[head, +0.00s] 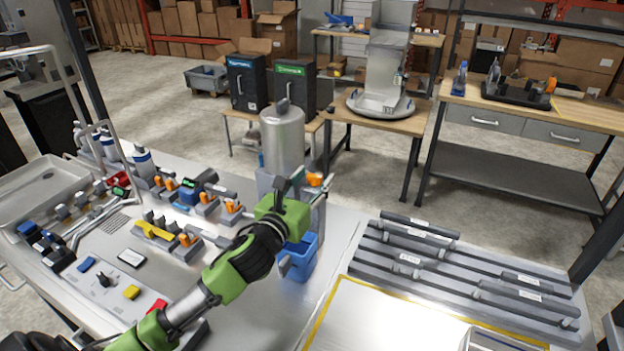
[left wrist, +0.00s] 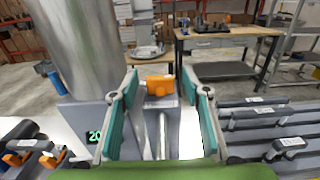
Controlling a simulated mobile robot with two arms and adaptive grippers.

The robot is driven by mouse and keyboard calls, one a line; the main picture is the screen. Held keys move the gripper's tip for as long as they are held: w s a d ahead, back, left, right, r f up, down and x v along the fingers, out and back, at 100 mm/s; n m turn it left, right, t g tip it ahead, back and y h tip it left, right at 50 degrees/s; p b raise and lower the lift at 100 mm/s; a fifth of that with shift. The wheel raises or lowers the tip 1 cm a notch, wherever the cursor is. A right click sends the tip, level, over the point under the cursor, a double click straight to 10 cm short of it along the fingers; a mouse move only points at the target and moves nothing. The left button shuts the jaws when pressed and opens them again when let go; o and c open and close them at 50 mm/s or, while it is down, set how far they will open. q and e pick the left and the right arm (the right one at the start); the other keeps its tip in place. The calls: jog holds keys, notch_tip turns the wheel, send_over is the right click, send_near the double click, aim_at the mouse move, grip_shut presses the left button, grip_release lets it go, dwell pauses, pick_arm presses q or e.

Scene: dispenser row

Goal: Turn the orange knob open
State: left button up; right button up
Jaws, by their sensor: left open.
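The orange knob (head: 315,179) is on the front of a dispenser with a silver cylindrical tank (head: 283,140). My left gripper (head: 299,182) is at the dispenser, its fingers pointing at the knob. In the left wrist view the orange knob (left wrist: 158,86) shows between the two teal-padded fingers of the open gripper (left wrist: 160,77). A gap shows on each side, so the fingers look apart from it. A metal spout (left wrist: 163,135) is below the knob. The gripper hides part of the dispenser in the head view. My right gripper is not in view.
A blue bin (head: 300,260) stands below the gripper. Small orange-handled valves (head: 187,239) and bottles (head: 143,163) are on the bench at left. A rack of grey bars (head: 430,258) is at right.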

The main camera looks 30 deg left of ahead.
pick_arm(q)
jog(key=c, duration=1.1)
